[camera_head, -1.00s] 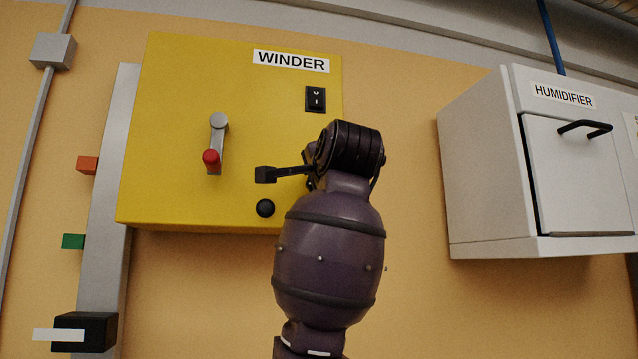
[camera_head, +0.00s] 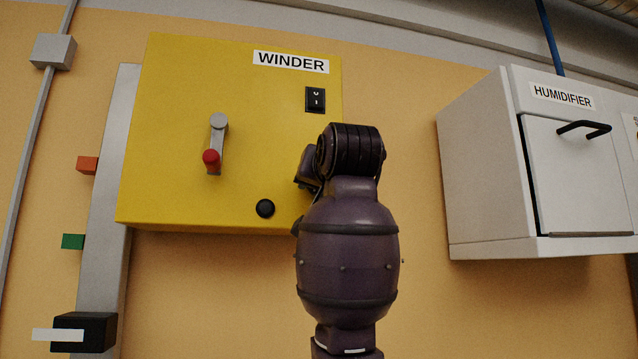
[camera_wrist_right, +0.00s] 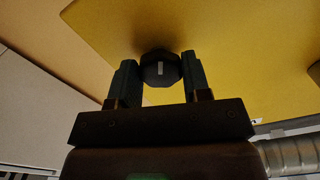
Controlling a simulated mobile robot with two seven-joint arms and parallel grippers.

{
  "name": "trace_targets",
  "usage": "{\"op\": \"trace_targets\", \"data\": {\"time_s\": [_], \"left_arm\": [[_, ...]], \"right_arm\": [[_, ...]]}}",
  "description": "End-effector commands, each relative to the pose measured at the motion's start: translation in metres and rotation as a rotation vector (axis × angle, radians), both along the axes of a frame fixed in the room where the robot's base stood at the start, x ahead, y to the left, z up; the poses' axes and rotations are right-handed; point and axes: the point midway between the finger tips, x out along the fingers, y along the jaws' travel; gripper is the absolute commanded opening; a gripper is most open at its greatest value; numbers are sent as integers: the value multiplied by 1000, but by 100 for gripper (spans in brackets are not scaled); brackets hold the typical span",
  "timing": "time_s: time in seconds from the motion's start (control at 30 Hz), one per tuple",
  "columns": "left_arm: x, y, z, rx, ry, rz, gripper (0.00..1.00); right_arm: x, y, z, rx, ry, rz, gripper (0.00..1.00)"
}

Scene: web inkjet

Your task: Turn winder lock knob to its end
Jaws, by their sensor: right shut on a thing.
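The winder lock knob (camera_wrist_right: 161,72) shows in the right wrist view as a dark, faceted knob with a pale line on its face. The line stands about upright in that picture. My right gripper (camera_wrist_right: 160,80) is shut on it, one finger on each side. In the head view my right arm hides the knob and most of the gripper at the lower right of the yellow winder box (camera_head: 165,130). My left gripper is in neither current view.
The box face bears a grey crank with a red grip (camera_head: 211,160), a black round button (camera_head: 265,208) and a rocker switch (camera_head: 316,99). A white humidifier cabinet (camera_head: 475,170) hangs at the right. Plain wall lies between them.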

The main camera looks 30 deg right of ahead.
Motion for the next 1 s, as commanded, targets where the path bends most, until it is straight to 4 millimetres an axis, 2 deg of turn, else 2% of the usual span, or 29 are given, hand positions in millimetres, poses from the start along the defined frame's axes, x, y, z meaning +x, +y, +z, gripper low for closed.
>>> {"op": "trace_targets", "data": {"time_s": [1.0], "left_arm": [[-1,0,5,0,2,0,43]], "right_arm": [[0,-2,-1,-937,250,-2,20]]}}
